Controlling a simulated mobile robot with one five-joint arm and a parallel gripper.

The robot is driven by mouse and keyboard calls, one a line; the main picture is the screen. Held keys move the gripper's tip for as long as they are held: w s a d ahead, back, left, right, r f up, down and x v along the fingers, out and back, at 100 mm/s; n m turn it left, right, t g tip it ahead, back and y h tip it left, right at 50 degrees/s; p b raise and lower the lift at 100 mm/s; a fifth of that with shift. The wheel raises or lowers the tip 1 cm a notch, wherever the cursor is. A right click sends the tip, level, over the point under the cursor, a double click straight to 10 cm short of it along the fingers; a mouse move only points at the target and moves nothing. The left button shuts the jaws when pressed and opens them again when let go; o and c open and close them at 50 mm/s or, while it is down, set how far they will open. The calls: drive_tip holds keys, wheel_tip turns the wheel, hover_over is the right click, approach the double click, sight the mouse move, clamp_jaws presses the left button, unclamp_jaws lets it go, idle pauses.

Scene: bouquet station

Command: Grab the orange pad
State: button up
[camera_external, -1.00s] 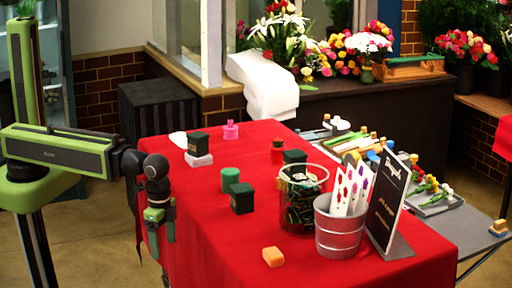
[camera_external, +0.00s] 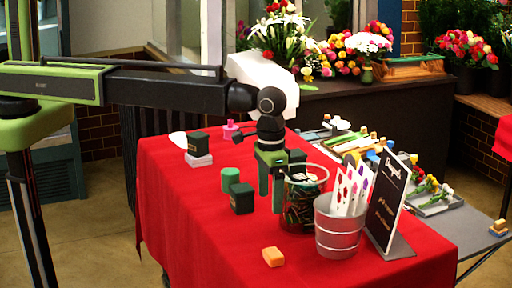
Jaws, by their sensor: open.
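The orange pad (camera_external: 273,257) is a small block lying on the red tablecloth near the table's front edge, left of the metal bucket. My gripper (camera_external: 270,206) points down over the middle of the table, behind the pad and beside the glass jar. Its green fingers are apart and nothing shows between them. The right finger is close to the jar's left side; I cannot tell whether they touch.
The cloth left of the pad is clear.

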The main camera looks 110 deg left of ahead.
drive_tip(key=w+r, duration=0.1)
drive_tip(key=w, duration=0.1)
drive_tip(key=b, duration=1.3)
hover_over(275, 252)
drive_tip(key=shift+n, duration=0.3)
drive_tip(key=f, duration=1.2)
drive_tip(key=shift+a+f, duration=0.15)
drive_tip(key=shift+a, duration=0.05)
drive_tip(key=f+b, duration=0.4)
drive_tip(key=f, duration=0.1)
drive_tip(key=shift+d+f+b, duration=0.2)
drive_tip(key=shift+b, duration=0.2)
drive_tip(key=shift+r, duration=0.2)
drive_tip(key=shift+c, duration=0.4)
drive_tip(key=c, duration=1.4)
drive_tip(key=shift+o, duration=0.2)
wheel_tip(275, 252, up, 5)
drive_tip(key=p, duration=0.5)
drive_tip(key=shift+f, duration=0.2)
drive_tip(key=s+d+r+p, duration=0.6)
drive_tip(key=d, duration=0.4)
drive_tip(key=shift+r, duration=0.25)
